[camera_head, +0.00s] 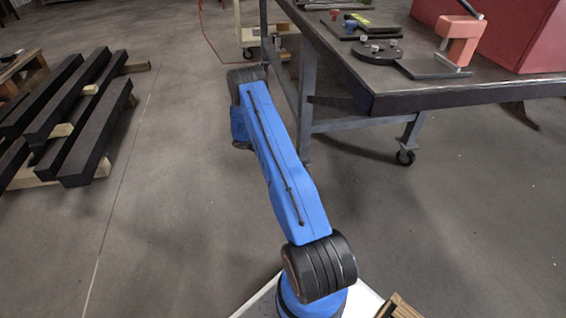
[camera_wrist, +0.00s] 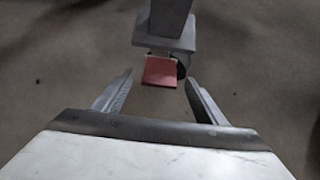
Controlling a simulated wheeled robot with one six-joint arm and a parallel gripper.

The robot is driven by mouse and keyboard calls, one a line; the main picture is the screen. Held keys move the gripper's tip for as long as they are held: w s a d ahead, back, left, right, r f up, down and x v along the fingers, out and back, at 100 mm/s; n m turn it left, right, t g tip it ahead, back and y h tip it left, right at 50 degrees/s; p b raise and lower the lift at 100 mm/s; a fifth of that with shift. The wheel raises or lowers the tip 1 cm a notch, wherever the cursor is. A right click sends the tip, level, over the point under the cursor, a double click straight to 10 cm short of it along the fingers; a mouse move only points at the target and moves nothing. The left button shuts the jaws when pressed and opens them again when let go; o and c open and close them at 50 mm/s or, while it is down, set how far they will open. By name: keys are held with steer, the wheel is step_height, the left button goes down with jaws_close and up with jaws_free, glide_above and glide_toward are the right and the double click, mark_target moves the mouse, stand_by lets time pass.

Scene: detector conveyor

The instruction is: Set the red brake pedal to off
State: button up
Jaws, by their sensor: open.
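The red brake pedal (camera_wrist: 160,71) shows in the wrist view as a small flat red plate. It sticks out toward me from below a grey bracket (camera_wrist: 165,44) at the foot of a grey leg (camera_wrist: 170,15). A dark wheel (camera_wrist: 183,65) shows partly at its right. My gripper (camera_wrist: 158,79) is open and empty, with one finger to each side of the pedal. Gaps show between the fingers and the pedal; how far the tips are from it in depth, I cannot tell. In the head view I see neither my gripper nor the pedal.
A dark-topped table (camera_head: 440,92) on grey legs stands at the right, with a caster (camera_head: 405,157) under one leg. A red box (camera_head: 500,30) and tools lie on it. Black beams (camera_head: 75,130) lie on wood at the left.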

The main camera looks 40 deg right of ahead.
steer(key=v, duration=1.2)
steer(key=shift+w+a+r, duration=0.15)
steer(key=shift+a+r, duration=0.05)
steer(key=shift+r, duration=0.1)
